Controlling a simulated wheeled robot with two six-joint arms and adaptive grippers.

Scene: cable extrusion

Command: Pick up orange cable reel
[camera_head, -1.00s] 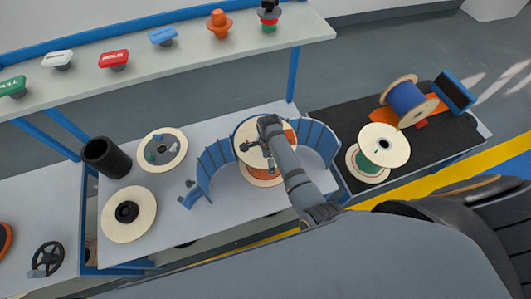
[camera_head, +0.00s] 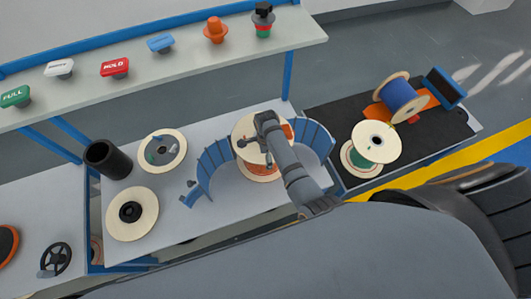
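The orange cable reel (camera_head: 258,169) stands upright on the grey workbench, with pale round flanges and orange cable between them. It sits inside a curved blue slatted guard (camera_head: 216,161). My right arm comes in from the lower right, and my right gripper (camera_head: 262,148) is over the reel's top flange, hiding its hub. The fingers point down toward the reel's middle; whether they touch or grip it cannot be made out. My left gripper is not in view.
A black cylinder (camera_head: 107,160) and two pale reels (camera_head: 132,229) (camera_head: 162,167) are at the left of the bench. Blue (camera_head: 402,97) and green (camera_head: 361,162) cable reels stand on the black mat (camera_head: 335,106) at right. A shelf (camera_head: 190,63) with several coloured knobs runs behind.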

